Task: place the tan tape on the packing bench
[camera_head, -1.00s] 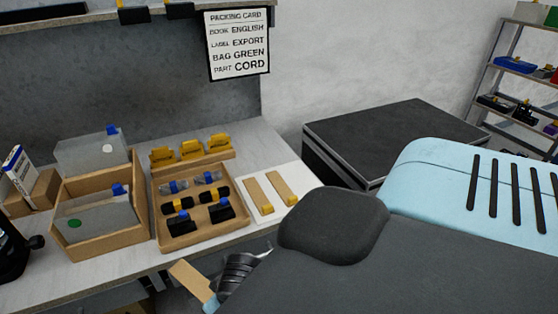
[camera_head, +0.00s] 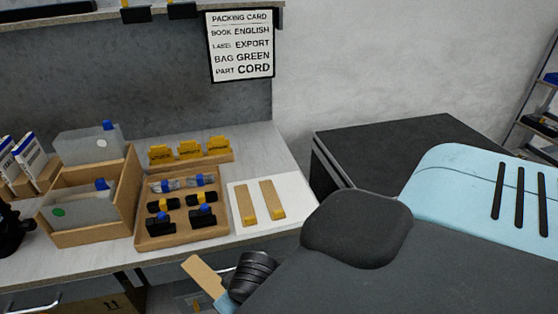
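A flat tan piece, which looks like the tan tape (camera_head: 201,273), sticks up beside a light blue part, in front of the packing bench's (camera_head: 75,271) front edge and apart from its top. It is at the dark ribbed end of my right arm, where my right gripper (camera_head: 226,297) seems to hold it. The fingers are mostly hidden behind the arm. Two similar tan strips (camera_head: 245,202) with yellow ends lie on a white mat (camera_head: 291,199) on the bench. My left gripper is not in view.
A wooden tray (camera_head: 182,239) of small parts and a wooden bin (camera_head: 95,236) with clear bags stand on the bench. Yellow cards (camera_head: 190,150) stand behind the tray. A packing card (camera_head: 240,46) hangs above. A dark cabinet (camera_head: 400,145) is to the right.

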